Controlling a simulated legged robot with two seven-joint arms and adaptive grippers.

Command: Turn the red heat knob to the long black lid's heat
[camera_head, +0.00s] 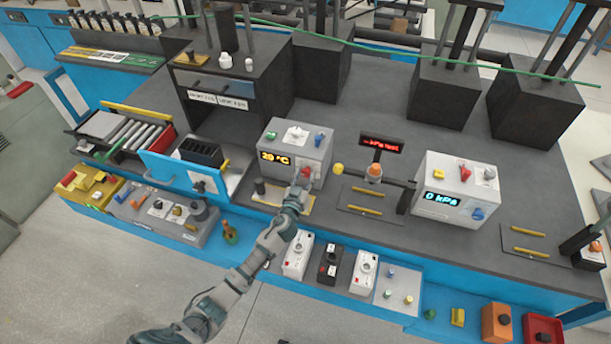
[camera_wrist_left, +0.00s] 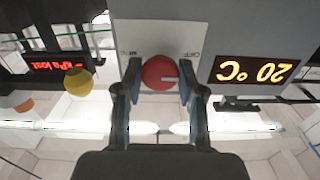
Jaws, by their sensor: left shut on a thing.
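The red heat knob (camera_wrist_left: 160,73) is on the front of a light grey heater box (camera_head: 284,137). Its orange display (camera_wrist_left: 254,71) reads 20 °C, upside down in the wrist view. A white pointer line on the knob points right in that view, and an "OFF" label (camera_wrist_left: 195,54) lies up and right of it. My left gripper (camera_wrist_left: 158,82) has a finger on either side of the knob and is shut on it; in the head view my left gripper (camera_head: 300,190) reaches the box front. I cannot tell which thing is the long black lid. My right gripper is not in view.
A yellow ball-like knob (camera_head: 338,169) and a red kPa display (camera_head: 381,145) stand right of the heater box. A grey box (camera_head: 458,190) reading 0 kPa is farther right. A blue-walled fixture (camera_head: 170,171) with a black block (camera_head: 203,152) is left.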

